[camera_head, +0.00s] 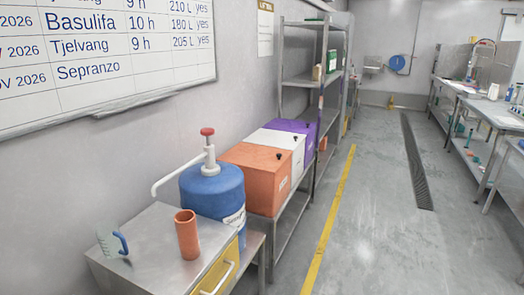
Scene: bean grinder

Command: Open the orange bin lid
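The orange bin (254,178) stands on a low metal shelf along the left wall. Its orange lid (258,156) lies flat on top and looks closed, with a small black knob (279,156) near its right edge. A blue container with a pump stands in front of the bin and hides part of its near side. Neither of my grippers is in the head view.
The blue pump container (212,194), orange cup (187,234) and blue-handled item (114,242) are by the metal cabinet (150,232). White (285,139) and purple bins (300,127) stand behind the orange bin. The floor to the right (375,220) is clear.

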